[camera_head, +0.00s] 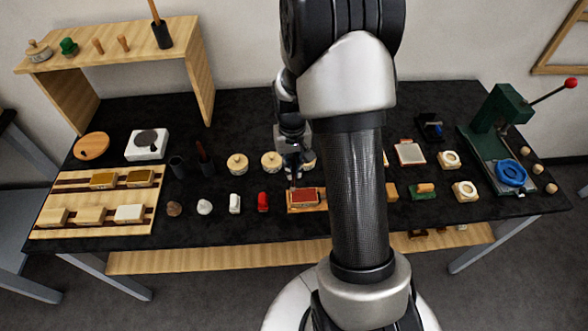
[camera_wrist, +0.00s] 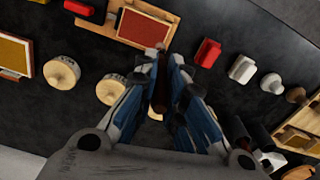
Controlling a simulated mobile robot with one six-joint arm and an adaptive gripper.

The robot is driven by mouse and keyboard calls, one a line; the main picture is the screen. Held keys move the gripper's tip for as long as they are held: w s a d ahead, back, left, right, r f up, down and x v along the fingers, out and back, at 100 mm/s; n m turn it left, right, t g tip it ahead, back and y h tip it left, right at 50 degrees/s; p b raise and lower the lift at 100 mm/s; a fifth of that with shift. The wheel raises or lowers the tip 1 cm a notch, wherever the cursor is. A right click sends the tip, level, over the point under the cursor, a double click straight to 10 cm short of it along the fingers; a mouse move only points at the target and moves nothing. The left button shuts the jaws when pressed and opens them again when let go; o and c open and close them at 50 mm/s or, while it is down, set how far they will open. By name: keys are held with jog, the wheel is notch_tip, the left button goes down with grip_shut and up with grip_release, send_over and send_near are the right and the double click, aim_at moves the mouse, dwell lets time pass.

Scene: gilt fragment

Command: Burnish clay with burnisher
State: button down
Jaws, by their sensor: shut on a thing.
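A red-brown clay slab (camera_head: 304,197) lies on a small wooden board at the front middle of the black table. It also shows in the wrist view (camera_wrist: 142,28). My gripper (camera_head: 294,162) is above the table just behind the board. In the wrist view my gripper (camera_wrist: 168,82) is shut on a slim dark brown handle, which looks like the burnisher (camera_wrist: 160,88). Its small pale tip points towards the board's edge. I cannot tell whether the tip touches anything. My fingers hide part of the handle.
Round lidded pots (camera_head: 237,163) stand behind the board. A red block (camera_head: 263,202) and a white block (camera_head: 235,203) stand left of it. A wooden rack (camera_head: 97,204) is at the far left, a green press (camera_head: 500,130) at the right. My arm hides the middle right.

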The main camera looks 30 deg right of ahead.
aim_at(293, 158)
notch_tip(293, 158, up, 3)
jog(key=shift+f+p, duration=0.2)
jog(key=shift+p, duration=0.65)
jog(key=shift+s+r+p, duration=0.1)
jog(key=shift+r+p, duration=0.9)
jog(key=shift+r, duration=0.45)
